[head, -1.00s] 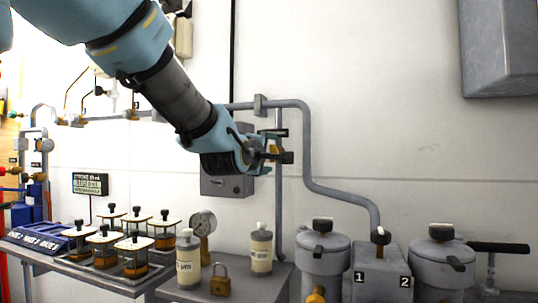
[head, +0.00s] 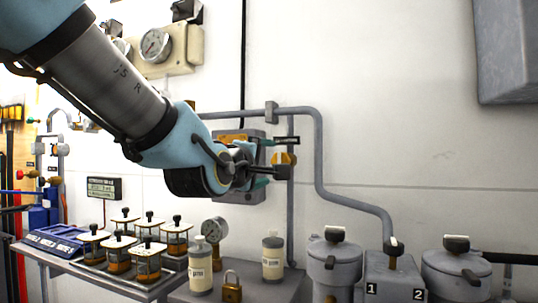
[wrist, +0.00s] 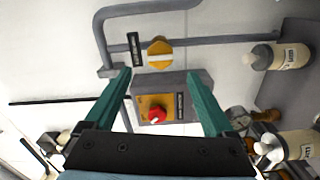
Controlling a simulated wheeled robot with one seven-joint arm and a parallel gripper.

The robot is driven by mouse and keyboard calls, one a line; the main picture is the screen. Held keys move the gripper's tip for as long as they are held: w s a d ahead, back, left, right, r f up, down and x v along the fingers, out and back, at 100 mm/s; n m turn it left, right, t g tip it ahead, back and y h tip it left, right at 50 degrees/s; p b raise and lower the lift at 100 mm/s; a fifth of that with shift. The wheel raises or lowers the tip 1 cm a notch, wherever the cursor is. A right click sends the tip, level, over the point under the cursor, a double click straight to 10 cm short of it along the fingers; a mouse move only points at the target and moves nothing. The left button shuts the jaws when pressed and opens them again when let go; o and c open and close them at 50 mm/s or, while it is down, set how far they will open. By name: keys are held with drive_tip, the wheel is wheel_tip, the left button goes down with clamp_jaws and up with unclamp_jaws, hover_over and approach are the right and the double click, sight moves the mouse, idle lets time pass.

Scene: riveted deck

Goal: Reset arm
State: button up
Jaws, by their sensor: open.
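My gripper (wrist: 158,92) is open and empty in the wrist view, its two green fingers spread wide apart. Between and beyond the fingers is a grey wall box (wrist: 175,84) with a red knob (wrist: 154,115) on a yellow plate. A yellow valve knob (wrist: 159,54) with a white bar sits on the pipe beyond the box. In the head view my gripper (head: 268,165) is in front of the grey box (head: 228,192) and partly hides it. The yellow valve knob (head: 284,158) shows just beyond the gripper. I cannot tell from the head view whether the fingers touch anything.
Below stand two white-labelled bottles (head: 272,257), a brass padlock (head: 232,286), a gauge (head: 214,231) and a rack of amber-filled jars (head: 118,254). Grey canisters (head: 335,262) stand at the right. A pipe (head: 318,150) runs along the wall.

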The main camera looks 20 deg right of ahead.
drive_tip(key=shift+s+a, duration=0.1)
drive_tip(key=shift+f, duration=0.1)
idle(0.4)
drive_tip(key=w+a+f+m+g+y+p, duration=0.2)
drive_tip(key=w+a+f+y, duration=0.15)
drive_tip(key=a+f, duration=0.4)
drive_tip(key=w+a+f+m+g+y+p, duration=0.25)
drive_tip(key=a+f+y, duration=0.25)
drive_tip(key=a+f, duration=0.25)
drive_tip(key=s+a+f+m+g+y+p, duration=0.3)
drive_tip(key=s+a+f+g, duration=0.4)
drive_tip(key=a+f, duration=0.3)
drive_tip(key=s+a+m, duration=0.1)
drive_tip(key=a, duration=0.3)
drive_tip(key=shift+s, duration=0.4)
